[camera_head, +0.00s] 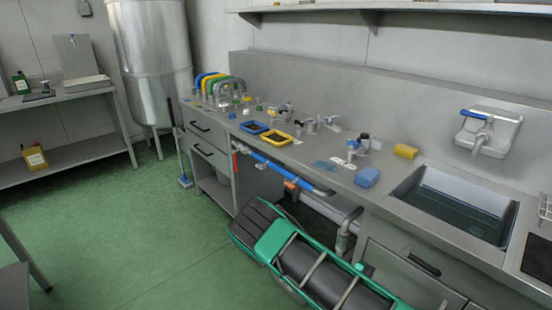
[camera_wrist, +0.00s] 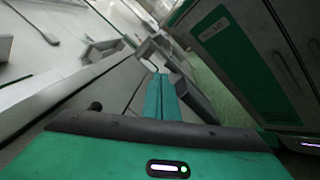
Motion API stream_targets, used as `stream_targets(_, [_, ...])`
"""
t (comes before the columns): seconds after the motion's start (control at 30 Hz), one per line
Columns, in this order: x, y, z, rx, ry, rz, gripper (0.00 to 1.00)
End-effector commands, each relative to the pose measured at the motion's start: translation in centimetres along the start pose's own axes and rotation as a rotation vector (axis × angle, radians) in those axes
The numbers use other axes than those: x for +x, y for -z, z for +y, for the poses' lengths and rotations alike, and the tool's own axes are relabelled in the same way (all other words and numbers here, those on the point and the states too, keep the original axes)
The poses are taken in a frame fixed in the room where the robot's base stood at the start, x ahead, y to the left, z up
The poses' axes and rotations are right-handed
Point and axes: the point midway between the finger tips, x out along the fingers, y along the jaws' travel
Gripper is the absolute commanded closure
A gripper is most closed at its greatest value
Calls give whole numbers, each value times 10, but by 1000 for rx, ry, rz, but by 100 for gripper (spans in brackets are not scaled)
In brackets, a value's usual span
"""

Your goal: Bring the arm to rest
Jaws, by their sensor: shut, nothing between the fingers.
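My gripper (camera_wrist: 164,84) shows in the wrist view as two green fingers side by side, shut with nothing between them. In the head view my green and dark grey arm (camera_head: 318,270) is low in front of the counter, at the bottom middle. I cannot make out the fingertips in the head view. In the wrist view a green and grey panelled body, which looks like my own, stands to the right of the fingers. The fingers appear clear of the counter.
The steel counter (camera_head: 230,125) carries a blue tray (camera_head: 254,127), a yellow tray (camera_head: 278,138), a blue sponge (camera_head: 367,177) and a yellow block (camera_head: 405,151). A sink (camera_head: 455,200) is at right. Green floor (camera_head: 120,235) is open at left.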

Motion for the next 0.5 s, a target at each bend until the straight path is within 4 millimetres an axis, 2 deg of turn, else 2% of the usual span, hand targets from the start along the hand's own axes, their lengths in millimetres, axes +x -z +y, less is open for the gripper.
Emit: stream_targets(0.5, [26, -31, 71, -135, 410, 54, 100])
